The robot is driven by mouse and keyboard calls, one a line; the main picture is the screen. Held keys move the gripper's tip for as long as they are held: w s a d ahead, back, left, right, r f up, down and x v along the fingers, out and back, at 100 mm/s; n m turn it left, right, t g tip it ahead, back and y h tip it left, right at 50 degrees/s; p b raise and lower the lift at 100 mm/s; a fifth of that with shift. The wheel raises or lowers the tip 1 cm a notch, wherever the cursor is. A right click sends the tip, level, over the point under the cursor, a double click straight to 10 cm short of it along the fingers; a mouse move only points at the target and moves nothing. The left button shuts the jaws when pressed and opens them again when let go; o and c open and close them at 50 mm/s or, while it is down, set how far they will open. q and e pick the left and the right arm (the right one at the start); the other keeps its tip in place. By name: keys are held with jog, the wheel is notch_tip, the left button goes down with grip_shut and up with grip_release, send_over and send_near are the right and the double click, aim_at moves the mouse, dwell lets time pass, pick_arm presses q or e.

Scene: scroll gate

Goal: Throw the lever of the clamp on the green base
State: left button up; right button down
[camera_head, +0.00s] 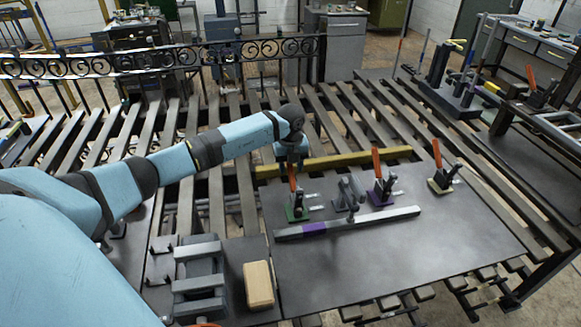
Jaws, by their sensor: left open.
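The clamp on the green base (296,212) stands near the left end of the dark plate. Its orange lever (292,182) points up, close to upright. My left gripper (291,163) is just above and around the top of this lever, pointing down. It is open; the fingers are small and dark, and I cannot tell if they touch the lever. My right gripper is not in view.
A grey clamp (348,193), a purple-based clamp (382,194) and a yellow-based clamp (441,183) stand to the right. A grey bar with a purple band (350,223) lies in front, a yellow bar (345,161) behind. A wooden block (259,285) sits front left.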

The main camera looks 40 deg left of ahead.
aim_at(292, 178)
pick_arm(q)
jog(key=shift+f, duration=0.65)
grip_shut()
jog(key=shift+s+d+r+t+y, duration=0.3)
jog(key=shift+r+t+y, duration=0.1)
jog(key=shift+y, duration=0.1)
jog(key=shift+s+d+r+t+y, duration=0.2)
jog(key=shift+s+d+t+y, duration=0.1)
jog(key=shift+d+t+y, duration=0.15)
jog(key=s+d+t+y+b, duration=0.1)
jog(key=b, duration=0.1)
jog(key=s+d+r+t+y+b, duration=0.1)
jog(key=y+b, duration=0.1)
jog(key=b, duration=0.1)
jog(key=shift+d+r+t+y, duration=0.1)
jog(key=shift+d+t+y, duration=0.15)
jog(key=shift+t, duration=0.1)
